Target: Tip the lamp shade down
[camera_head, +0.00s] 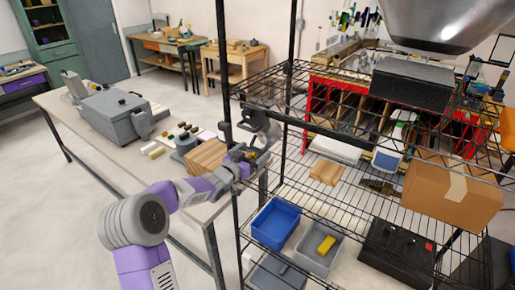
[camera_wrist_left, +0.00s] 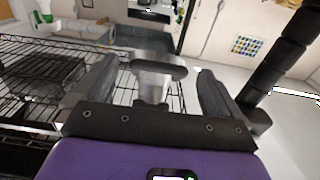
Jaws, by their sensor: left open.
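My left gripper (camera_head: 249,131) reaches up beside the front post of the wire rack. It also shows in the wrist view (camera_wrist_left: 155,88), its two dark fingers spread wide apart. A grey metallic thing (camera_wrist_left: 155,66) with a flat, rounded top and a narrower body shows between the fingers. In the head view it is small and dark; I cannot tell whether it is the lamp shade or whether the fingers touch it. A large silver, shade-like metal body (camera_head: 430,20) hangs at the top right of the head view, cut off by the edge. My right gripper is not in view.
The wire rack (camera_head: 300,205) holds a blue bin (camera_head: 276,222), a grey bin with a yellow block (camera_head: 326,244), and a cardboard box (camera_head: 452,195). Its black post (camera_head: 222,60) stands close to my left arm. A table (camera_head: 60,108) with a grey machine (camera_head: 115,115) is behind.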

